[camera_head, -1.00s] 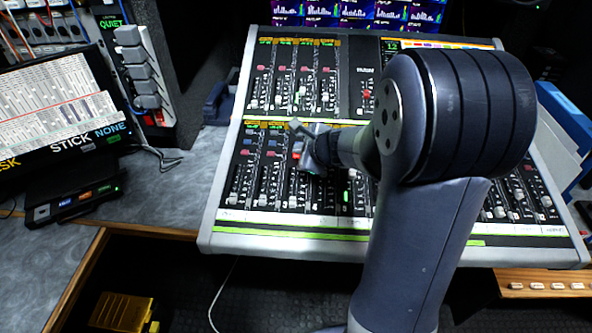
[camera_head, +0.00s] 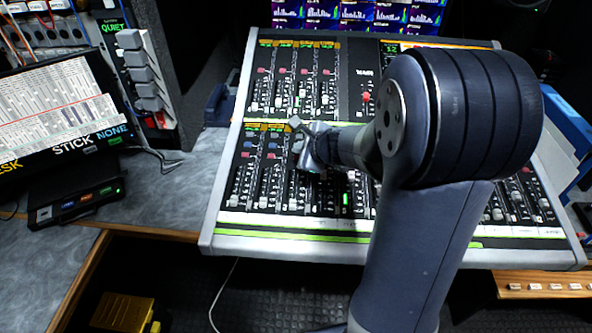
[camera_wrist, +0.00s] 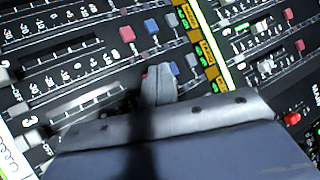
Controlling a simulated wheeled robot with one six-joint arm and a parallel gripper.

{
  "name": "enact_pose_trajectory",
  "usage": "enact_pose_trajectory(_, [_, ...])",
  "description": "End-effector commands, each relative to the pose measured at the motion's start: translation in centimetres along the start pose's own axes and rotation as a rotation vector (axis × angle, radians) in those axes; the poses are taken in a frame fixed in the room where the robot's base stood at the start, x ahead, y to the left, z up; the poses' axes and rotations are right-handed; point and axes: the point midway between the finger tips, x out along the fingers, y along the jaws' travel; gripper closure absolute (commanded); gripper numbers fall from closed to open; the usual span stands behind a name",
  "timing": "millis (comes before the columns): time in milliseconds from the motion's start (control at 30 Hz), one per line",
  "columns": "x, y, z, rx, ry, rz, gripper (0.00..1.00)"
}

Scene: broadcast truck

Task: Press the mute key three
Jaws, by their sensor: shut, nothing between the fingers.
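The mixing console (camera_head: 212,215) fills the middle of the head view. Each channel strip in its lower bank has a grey, a blue and a red key above a fader. My gripper (camera_head: 308,152) is over the third strip from the left, its fingers shut and empty. In the wrist view my gripper's fingertips (camera_wrist: 158,78) cover most of that strip's red key; only a sliver of red shows beside them. Its blue key (camera_wrist: 174,68) and grey key (camera_wrist: 191,60) are clear. The neighbouring strip's red key (camera_wrist: 127,34) is uncovered. Whether the tips touch the key is unclear.
My arm hides the console's right middle. An upper bank of strips has its own red keys (camera_head: 283,71). A monitor (camera_head: 60,110) and a small black box (camera_head: 78,203) stand on the desk at left. Screens (camera_head: 350,14) are behind the console.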

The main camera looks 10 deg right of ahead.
Motion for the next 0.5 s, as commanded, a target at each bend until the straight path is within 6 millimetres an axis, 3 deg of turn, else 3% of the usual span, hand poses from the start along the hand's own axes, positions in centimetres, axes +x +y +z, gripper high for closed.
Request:
enact_pose_trajectory(233, [-0.3, -0.3, 0.3, 0.000, 0.000, 0.000, 1.00])
enact_pose_trajectory(500, [-2.2, -1.7, 1.6, 0.000, 0.000, 0.000, 1.00])
